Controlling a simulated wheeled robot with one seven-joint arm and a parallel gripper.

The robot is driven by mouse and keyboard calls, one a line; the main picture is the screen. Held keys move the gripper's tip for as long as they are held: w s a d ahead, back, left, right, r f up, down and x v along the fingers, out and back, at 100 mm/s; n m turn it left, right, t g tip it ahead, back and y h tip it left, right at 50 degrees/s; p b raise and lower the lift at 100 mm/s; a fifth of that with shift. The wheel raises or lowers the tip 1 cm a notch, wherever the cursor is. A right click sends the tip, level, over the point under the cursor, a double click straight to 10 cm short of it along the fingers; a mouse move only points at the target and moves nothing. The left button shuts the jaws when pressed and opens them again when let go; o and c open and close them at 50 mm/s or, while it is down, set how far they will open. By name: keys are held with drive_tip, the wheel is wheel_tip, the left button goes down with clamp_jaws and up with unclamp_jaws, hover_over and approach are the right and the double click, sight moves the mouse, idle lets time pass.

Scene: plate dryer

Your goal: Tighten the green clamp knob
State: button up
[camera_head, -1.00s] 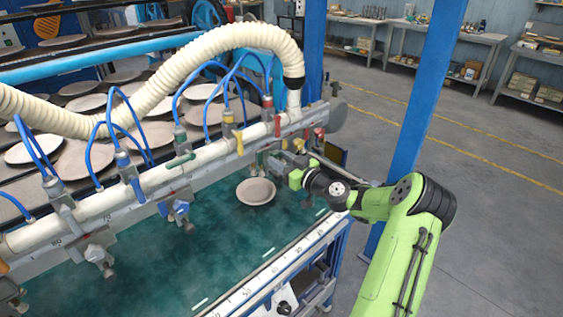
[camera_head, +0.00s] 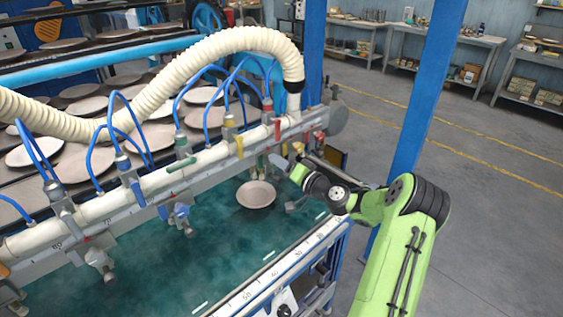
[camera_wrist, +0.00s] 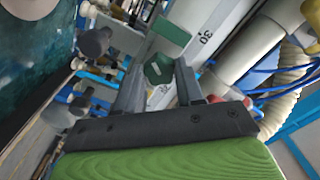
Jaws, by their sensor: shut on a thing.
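The green clamp knob (camera_wrist: 157,69) is a small dark green faceted knob. In the wrist view it sits between the fingertips of my gripper (camera_wrist: 158,82), which is shut on it. A larger flat green part (camera_wrist: 171,30) lies just beyond it, beside the white rail marked 30. In the head view my gripper (camera_head: 278,162) reaches in from the right under the clamp rail (camera_head: 160,188), near its right end. The knob itself cannot be made out there.
Several clamps with blue hoses and coloured levers line the rail. A beige hose (camera_head: 240,38) arches above it. A round plate (camera_head: 256,194) lies on the green bed (camera_head: 150,258) just left of my wrist. A blue post (camera_head: 425,95) stands behind my arm.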

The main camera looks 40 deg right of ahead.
drive_tip(key=m+p, duration=0.5)
drive_tip(key=m, duration=0.5)
drive_tip(key=shift+m+p, duration=0.3)
drive_tip(key=shift+p, duration=0.05)
drive_tip(key=shift+f+m, duration=0.1)
drive_tip(key=shift+m, duration=0.2)
drive_tip(key=o, duration=1)
drive_tip(key=shift+o, duration=0.2)
drive_tip(key=shift+s, duration=0.1)
drive_tip(key=s+d, duration=0.2)
drive_tip(key=s, duration=1.3)
drive_tip(key=shift+s+b, duration=0.25)
drive_tip(key=shift+b, duration=0.15)
